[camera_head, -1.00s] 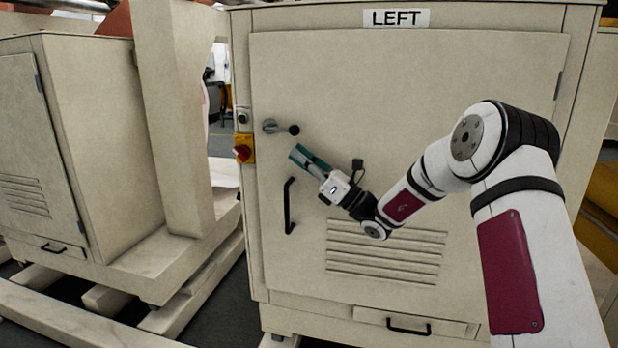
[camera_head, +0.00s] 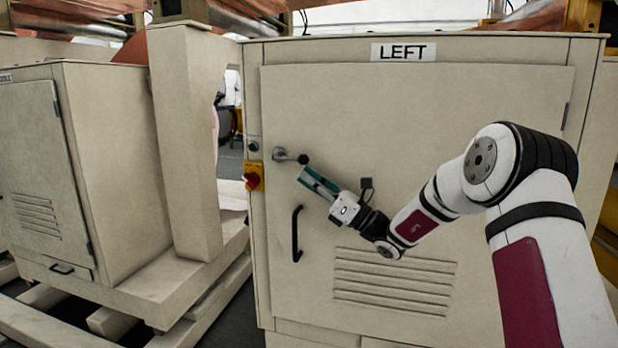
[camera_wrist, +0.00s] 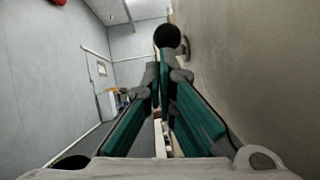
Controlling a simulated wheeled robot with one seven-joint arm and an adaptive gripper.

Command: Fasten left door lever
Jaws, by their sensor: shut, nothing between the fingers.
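The left cabinet door (camera_head: 430,150) is cream, under a "LEFT" label, and looks flush in its frame. Its grey lever (camera_head: 283,154) with a black ball knob (camera_head: 303,159) lies about horizontal, the knob to the right. My gripper (camera_head: 303,173), with green finger pads, is shut and empty just below the knob. In the wrist view the black knob (camera_wrist: 167,36) is straight beyond the closed fingertips (camera_wrist: 164,55). I cannot tell whether they touch it. Part of the lever base shows behind the knob there.
A black fixed handle (camera_head: 296,234) is on the door below the lever. A red and yellow switch (camera_head: 253,176) sits left of the lever. A beige post (camera_head: 185,140) and another cabinet (camera_head: 120,170) stand to the left.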

